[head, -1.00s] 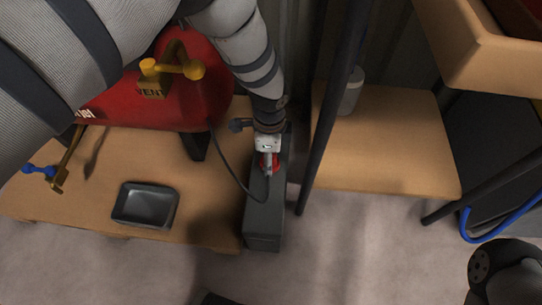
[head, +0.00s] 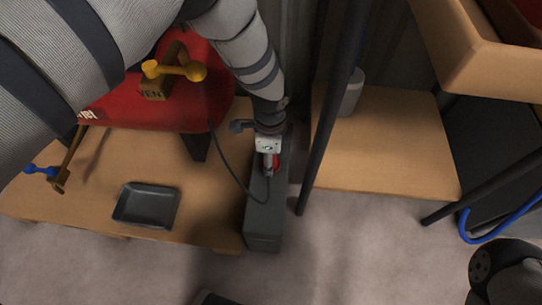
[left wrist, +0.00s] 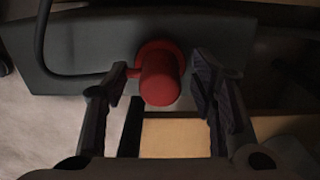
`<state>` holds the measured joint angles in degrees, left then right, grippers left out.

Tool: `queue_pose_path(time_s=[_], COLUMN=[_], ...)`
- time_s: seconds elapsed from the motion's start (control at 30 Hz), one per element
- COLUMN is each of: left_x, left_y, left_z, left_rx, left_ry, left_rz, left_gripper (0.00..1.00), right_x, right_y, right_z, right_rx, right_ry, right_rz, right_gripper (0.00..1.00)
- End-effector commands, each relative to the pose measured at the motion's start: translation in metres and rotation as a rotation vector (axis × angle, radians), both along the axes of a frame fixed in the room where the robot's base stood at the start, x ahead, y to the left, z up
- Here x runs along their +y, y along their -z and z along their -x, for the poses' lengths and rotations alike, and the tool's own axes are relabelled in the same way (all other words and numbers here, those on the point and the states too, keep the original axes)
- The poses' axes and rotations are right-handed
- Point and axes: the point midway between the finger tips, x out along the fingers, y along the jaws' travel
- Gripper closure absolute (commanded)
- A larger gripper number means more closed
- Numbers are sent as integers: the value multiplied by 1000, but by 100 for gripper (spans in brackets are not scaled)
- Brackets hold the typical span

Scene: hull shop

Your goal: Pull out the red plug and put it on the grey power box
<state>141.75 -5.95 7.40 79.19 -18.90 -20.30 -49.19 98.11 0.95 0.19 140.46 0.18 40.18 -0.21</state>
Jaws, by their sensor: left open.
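The red plug (left wrist: 160,78) stands in a red socket ring on top of the grey power box (left wrist: 95,40) in the left wrist view. My left gripper (left wrist: 160,100) is open, with one finger on each side of the plug. The right gripper itself does not show; only a dark part of my right arm is at the lower right of the head view.
A black cable (head: 228,168) loops beside the box. A dark tray (head: 146,204) lies on the wooden board (head: 90,200). A dark pole (head: 325,130) rises close to the right of the box.

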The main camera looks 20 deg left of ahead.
Motion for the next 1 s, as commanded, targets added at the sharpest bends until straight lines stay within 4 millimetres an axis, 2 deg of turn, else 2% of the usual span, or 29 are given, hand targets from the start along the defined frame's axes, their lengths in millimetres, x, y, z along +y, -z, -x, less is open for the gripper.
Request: queue_pose_path(time_s=[0.07, 0.1, 0.3, 0.33, 0.57, 1.0], left_x=[0, 0, 0, 0, 0, 0], left_y=[0, 0, 0, 0, -3, -21], left_z=[0, 0, 0, 0, -1, -1], left_rx=[0, 0, 0, 0, -2, -2], left_ry=[0, 0, 0, 0, 0, 0], left_rz=[0, 0, 0, 0, 0, -1], left_gripper=[48, 53, 98, 100, 100, 100], right_x=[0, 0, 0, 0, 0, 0], right_y=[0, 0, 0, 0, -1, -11], right_z=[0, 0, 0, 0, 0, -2], right_rx=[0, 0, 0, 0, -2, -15], right_ry=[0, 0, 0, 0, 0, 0], right_rz=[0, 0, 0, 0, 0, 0], right_gripper=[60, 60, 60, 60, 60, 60])
